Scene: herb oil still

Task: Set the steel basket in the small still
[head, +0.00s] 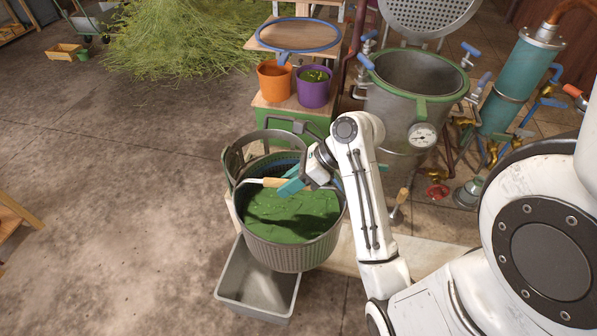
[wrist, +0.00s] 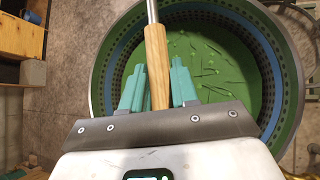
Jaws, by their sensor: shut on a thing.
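My gripper (head: 291,186) is shut on the wooden grip (wrist: 156,62) of the basket's handle; the grip lies between the teal fingers. An open steel pot (head: 398,112) with a green rim, blue clamps and a dial stands at the back right. It looks empty inside and is apart from the basket. I cannot tell whether it is the small still.
A grey bin (head: 229,285) stands just below the basket. A grey ring-shaped frame (head: 232,160) is behind it, partly hidden. An orange bucket (head: 273,82) and a purple bucket (head: 313,90) sit on a green stand. Teal column (head: 522,65) and pipes crowd the right.

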